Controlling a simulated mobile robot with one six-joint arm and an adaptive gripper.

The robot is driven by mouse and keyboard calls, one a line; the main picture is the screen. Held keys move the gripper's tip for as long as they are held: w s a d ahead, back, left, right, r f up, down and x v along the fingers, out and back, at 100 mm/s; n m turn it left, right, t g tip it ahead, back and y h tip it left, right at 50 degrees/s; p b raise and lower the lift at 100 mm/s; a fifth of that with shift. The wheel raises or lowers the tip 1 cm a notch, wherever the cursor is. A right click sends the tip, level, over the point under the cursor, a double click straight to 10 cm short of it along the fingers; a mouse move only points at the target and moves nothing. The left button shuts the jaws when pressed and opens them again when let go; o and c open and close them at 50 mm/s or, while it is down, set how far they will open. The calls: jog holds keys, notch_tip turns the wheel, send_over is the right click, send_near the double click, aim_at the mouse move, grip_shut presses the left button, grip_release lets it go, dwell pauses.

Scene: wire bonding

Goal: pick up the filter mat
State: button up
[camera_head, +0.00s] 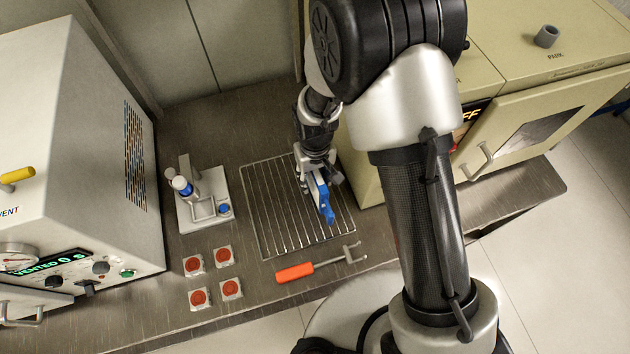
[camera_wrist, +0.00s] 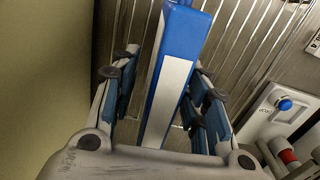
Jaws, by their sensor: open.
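I cannot pick out a thing that is plainly the filter mat. A long blue and white object (camera_head: 325,202) is at my gripper (camera_head: 319,185), above the wire rack (camera_head: 262,206). In the wrist view the blue and white object (camera_wrist: 170,85) runs between the two fingers of my gripper (camera_wrist: 163,88). The fingers are open, one on each side, and gaps show beside the object. Its lower end is hidden by the gripper body. I cannot tell whether it touches the rack.
An orange-handled fork tool (camera_head: 296,272) lies in front of the rack. Several red-topped square pieces (camera_head: 225,256) and a white stand with a blue knob (camera_head: 205,205) are to the left. A grey machine (camera_head: 60,130) and a beige oven (camera_head: 520,130) flank the steel bench.

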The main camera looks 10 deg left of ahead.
jog(key=shift+c, duration=0.6)
grip_shut()
